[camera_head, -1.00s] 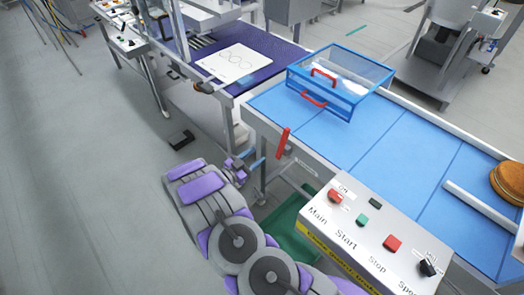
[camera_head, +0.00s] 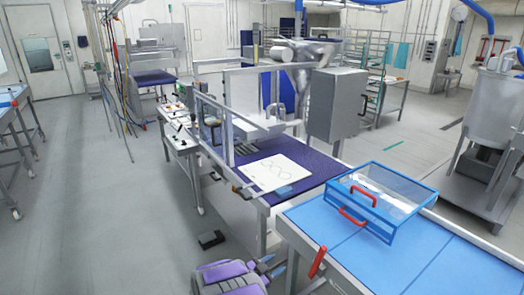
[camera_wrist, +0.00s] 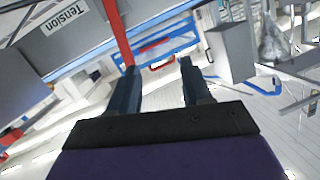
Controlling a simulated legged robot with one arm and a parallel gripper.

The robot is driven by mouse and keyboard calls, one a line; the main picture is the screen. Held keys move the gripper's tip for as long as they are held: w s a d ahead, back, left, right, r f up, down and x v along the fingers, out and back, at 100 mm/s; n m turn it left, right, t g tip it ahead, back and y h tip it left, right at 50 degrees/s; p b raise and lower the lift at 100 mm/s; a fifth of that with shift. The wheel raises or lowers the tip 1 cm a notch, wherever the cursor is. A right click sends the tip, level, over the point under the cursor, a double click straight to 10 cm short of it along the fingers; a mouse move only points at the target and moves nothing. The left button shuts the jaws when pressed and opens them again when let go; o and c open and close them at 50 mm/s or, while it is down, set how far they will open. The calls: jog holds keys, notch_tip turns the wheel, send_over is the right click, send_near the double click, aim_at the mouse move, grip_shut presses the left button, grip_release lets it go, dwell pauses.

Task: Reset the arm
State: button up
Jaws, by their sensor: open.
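My gripper (camera_head: 271,265) shows at the bottom of the head view, at the end of my purple and grey arm. Its two blue-grey fingers are apart with nothing between them. It is beside the near end of the blue conveyor table (camera_head: 330,247), to the left of a red handle (camera_head: 318,262). In the wrist view my gripper (camera_wrist: 158,66) is open and empty, with both fingers in sight. Most of my arm is below the head view's lower edge.
A blue-framed clear box (camera_head: 385,195) with red handles sits on the conveyor table. A white board (camera_head: 275,172) lies on the purple belt behind. A small black object (camera_head: 211,239) is on the floor. Open grey floor (camera_head: 90,220) lies to the left.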

jog(key=w+a+r+n+y, duration=0.4)
jog(key=a+r+y, duration=0.6)
jog(key=s+a+r+n+g+y+b, duration=0.15)
jog(key=s+r+n+y, duration=0.3)
jog(key=s+r, duration=0.5)
jog(key=s+d+n+g+h, duration=0.1)
jog(key=s+d+g, duration=0.2)
jog(key=s+d, duration=0.4)
jog(key=s+d+r+n+g+h, duration=0.1)
jog(key=s+d+g, duration=0.3)
jog(key=s, duration=1.7)
jog(key=s+d+r+n+g+h, duration=0.1)
jog(key=s+d+g, duration=0.3)
jog(key=s+d, duration=0.6)
jog(key=s, duration=0.5)
jog(key=shift+n+b, duration=0.3)
jog(key=shift+n, duration=0.05)
jog(key=shift+d+r, duration=0.1)
jog(key=shift+c, duration=0.2)
jog(key=shift+c, duration=0.4)
